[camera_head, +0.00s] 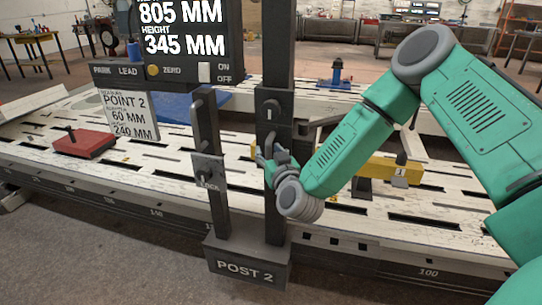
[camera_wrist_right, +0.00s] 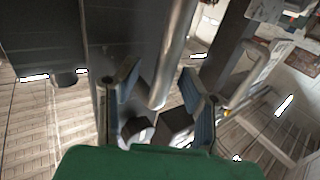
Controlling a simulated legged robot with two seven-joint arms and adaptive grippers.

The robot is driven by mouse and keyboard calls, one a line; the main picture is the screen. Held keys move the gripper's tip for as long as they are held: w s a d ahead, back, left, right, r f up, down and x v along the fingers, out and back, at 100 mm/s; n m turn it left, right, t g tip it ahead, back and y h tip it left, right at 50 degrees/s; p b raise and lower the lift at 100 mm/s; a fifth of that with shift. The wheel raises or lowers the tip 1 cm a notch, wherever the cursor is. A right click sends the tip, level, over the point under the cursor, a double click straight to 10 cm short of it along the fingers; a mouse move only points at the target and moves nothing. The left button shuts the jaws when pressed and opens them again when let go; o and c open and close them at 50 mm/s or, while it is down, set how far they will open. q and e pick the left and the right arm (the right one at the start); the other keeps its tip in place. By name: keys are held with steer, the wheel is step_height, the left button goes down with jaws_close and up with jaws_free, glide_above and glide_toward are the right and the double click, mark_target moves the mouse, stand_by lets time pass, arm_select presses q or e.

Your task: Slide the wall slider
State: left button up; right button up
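A dark stand marked POST 2 (camera_head: 247,268) rises at the front edge of the long bench. Its left upright (camera_head: 209,130) carries a small plate marked LOCK (camera_head: 208,170). Its taller right upright (camera_head: 279,50) bears a dark plate (camera_head: 271,111); which part is the wall slider I cannot tell. My right gripper (camera_head: 268,158) is at the right upright, just below that plate. In the right wrist view my right gripper (camera_wrist_right: 160,88) has its fingers apart, with a grey metal bar (camera_wrist_right: 172,55) running between them. Gaps show beside the bar; contact is not clear. My left gripper is not in view.
A display panel (camera_head: 180,72) reading 805 MM and 345 MM hangs at upper left. A red block (camera_head: 84,143) and a card marked POINT 2 (camera_head: 128,113) are on the slatted bench (camera_head: 150,170). A yellow bar (camera_head: 390,170) lies right of the stand, close to my right arm.

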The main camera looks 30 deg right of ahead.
steer(key=v, duration=1.1)
steer(key=shift+s, duration=0.4)
steer(key=shift+a, duration=0.1)
